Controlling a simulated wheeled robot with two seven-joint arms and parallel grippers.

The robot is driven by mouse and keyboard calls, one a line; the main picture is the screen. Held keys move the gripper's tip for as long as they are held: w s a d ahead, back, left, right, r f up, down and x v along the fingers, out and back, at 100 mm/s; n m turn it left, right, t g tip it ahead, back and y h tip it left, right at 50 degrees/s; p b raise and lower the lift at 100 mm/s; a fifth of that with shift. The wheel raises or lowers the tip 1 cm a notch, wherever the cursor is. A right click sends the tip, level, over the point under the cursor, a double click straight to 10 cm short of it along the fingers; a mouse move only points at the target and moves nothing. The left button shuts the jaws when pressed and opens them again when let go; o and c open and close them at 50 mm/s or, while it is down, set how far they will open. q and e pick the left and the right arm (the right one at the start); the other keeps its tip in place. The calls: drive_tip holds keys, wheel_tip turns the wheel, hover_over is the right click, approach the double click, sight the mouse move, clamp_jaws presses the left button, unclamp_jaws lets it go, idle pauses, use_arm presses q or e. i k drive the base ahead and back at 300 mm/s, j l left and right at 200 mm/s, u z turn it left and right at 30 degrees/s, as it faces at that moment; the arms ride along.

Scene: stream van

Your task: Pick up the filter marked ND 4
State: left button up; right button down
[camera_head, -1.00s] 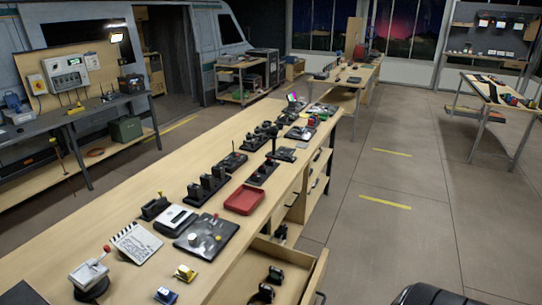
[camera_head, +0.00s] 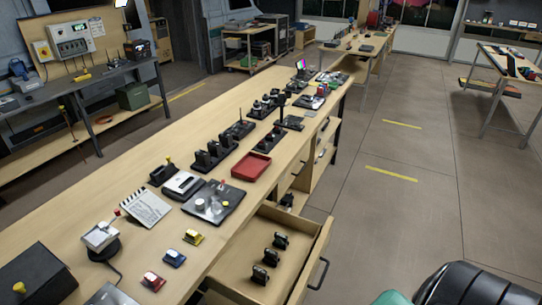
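No marking ND 4 can be read at this size, so I cannot tell which thing is the filter. Several small black upright pieces stand on a dark holder (camera_head: 213,155) on the long wooden bench. Three small black pieces (camera_head: 270,255) stand in a row in the open drawer (camera_head: 245,262) at the bench's front. Small coloured items lie on the near bench top: a yellow one (camera_head: 193,237), a blue one (camera_head: 173,258) and a red one (camera_head: 152,281). Neither of my grippers is in view.
The open drawer juts out to the right. The floor (camera_head: 400,190) right of the bench is clear.

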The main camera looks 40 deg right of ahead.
sight(282, 239)
drive_tip(key=z, duration=1.25)
